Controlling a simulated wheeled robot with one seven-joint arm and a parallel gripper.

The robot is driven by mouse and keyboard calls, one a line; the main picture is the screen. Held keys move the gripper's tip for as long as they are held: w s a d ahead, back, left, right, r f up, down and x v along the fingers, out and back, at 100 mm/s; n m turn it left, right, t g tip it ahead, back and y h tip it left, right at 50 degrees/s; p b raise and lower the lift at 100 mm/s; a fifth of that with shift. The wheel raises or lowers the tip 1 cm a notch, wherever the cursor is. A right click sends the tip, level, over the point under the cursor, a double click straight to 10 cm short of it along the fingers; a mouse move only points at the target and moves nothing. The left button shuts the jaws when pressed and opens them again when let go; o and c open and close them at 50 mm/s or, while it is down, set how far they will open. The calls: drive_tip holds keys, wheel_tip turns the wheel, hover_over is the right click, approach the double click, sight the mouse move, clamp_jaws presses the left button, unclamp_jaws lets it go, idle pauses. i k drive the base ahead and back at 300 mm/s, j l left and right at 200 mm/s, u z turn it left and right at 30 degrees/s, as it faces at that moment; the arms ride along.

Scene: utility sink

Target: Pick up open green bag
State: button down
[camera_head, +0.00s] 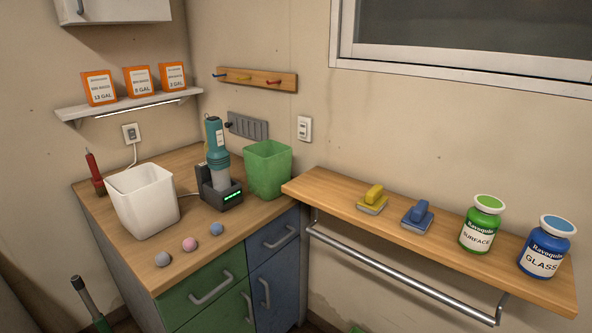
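An open-topped green container (267,168) stands upright at the back right corner of the wooden counter, against the wall. It looks like a bin; I cannot tell whether it is a bag or holds one. Its mouth faces up. A small green piece (356,329) shows at the bottom edge, mostly cut off, and I cannot tell what it is. My gripper is not in view.
A teal handheld device (216,153) stands in a dark dock beside the green container. A white bin (143,200) and several small balls sit on the counter (205,245). A wooden shelf (335,192) at right holds two scrubbers and two labelled jars, with a metal rail (400,278) below.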

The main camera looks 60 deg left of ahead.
sight(268, 163)
drive_tip(key=u, duration=1.7)
drive_tip(key=i+z, duration=0.1)
drive_tip(key=i, duration=0.2)
